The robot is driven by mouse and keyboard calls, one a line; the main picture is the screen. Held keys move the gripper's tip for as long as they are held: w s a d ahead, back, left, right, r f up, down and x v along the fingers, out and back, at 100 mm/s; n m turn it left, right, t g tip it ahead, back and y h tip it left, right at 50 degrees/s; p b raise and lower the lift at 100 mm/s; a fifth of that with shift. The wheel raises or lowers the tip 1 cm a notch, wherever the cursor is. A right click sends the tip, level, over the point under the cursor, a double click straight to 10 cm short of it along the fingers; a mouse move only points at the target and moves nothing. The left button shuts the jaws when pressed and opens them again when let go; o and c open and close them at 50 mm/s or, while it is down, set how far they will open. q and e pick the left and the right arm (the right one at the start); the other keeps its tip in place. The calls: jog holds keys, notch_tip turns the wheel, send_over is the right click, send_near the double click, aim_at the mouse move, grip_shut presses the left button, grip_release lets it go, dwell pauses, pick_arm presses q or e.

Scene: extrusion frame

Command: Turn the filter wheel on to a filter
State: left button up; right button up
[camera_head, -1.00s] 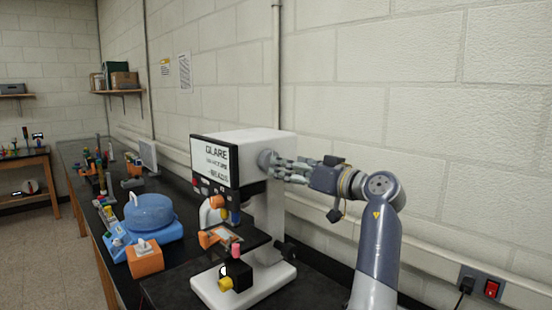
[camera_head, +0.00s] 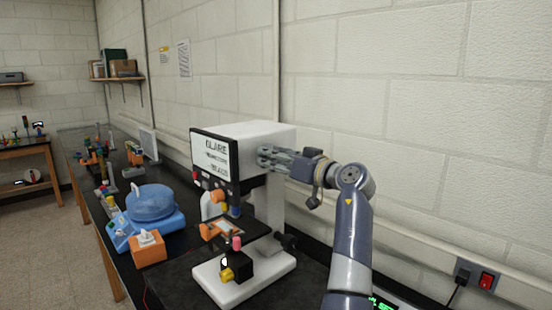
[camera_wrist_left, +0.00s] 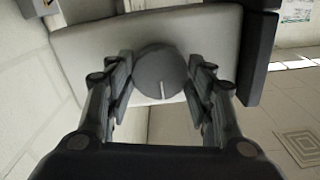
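The filter wheel is a round grey knob (camera_wrist_left: 161,74) with a pale pointer line, on the side of the microscope's white head. The line points down in the wrist view. My left gripper (camera_wrist_left: 160,92) is open, with one finger on each side of the knob and small gaps showing. In the head view the left gripper (camera_head: 268,157) reaches the microscope's right side and hides the knob. The white microscope (camera_head: 262,133) has a screen (camera_head: 212,157) reading "GLARE" above smaller, hard-to-read lines. My right gripper is not in view.
A blue round device (camera_head: 151,203) and an orange box (camera_head: 148,250) stand left of the microscope on the black bench. The block wall runs close behind. A red switch (camera_head: 486,281) is on the wall at right. The floor (camera_head: 50,250) at left is clear.

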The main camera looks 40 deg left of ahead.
pick_arm(q)
jog(key=shift+m, duration=0.3)
jog(key=shift+r+m+p, duration=0.1)
jog(key=shift+m+p, duration=3.05)
jog(key=shift+m, duration=5.45)
jog(key=o, duration=1.1)
jog(key=shift+c, duration=0.2)
